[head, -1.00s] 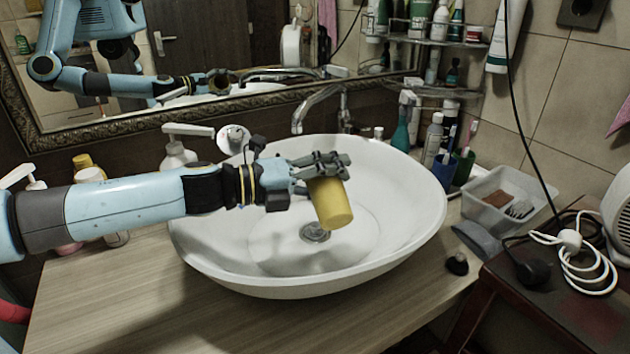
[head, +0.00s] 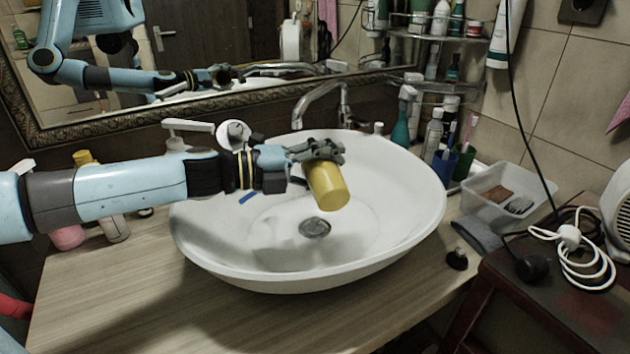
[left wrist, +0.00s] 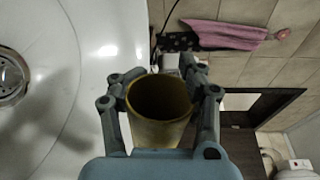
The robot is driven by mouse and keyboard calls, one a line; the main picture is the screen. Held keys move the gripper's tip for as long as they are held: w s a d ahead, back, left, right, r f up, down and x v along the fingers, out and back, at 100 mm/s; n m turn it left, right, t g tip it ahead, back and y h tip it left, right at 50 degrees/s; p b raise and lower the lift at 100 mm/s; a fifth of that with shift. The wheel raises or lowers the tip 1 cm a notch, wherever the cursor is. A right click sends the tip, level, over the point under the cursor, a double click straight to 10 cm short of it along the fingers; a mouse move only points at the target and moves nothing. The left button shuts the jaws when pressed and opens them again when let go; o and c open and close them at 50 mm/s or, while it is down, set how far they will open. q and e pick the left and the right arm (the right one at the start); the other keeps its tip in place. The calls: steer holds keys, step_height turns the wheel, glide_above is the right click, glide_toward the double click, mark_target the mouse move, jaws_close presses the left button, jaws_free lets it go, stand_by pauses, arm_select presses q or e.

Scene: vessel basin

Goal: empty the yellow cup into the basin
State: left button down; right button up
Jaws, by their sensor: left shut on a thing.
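The yellow cup (head: 329,188) hangs tilted above the white basin (head: 408,215) in the head view. My left gripper (head: 320,153) is shut on it, fingers around its upper part. In the left wrist view the cup (left wrist: 160,125) shows its round opening between the fingers; its inside is shadowed and I see no contents there. The metal drain (head: 314,227) shows below the cup. My right gripper is not in view.
A faucet (head: 322,97) stands behind the basin. Bottles and a blue cup (head: 443,166) stand at its right, near a clear plastic tray (head: 487,212). The wooden counter's front left is clear.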

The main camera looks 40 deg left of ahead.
arm_select(q)
steer(key=shift+r+n+p, duration=0.15)
steer(key=shift+n+p, duration=0.2)
steer(key=shift+n, duration=0.05)
steer(key=shift+w+a+n+p, duration=0.15)
steer(key=shift+a+n+p, duration=0.15)
steer(key=shift+n, duration=0.3)
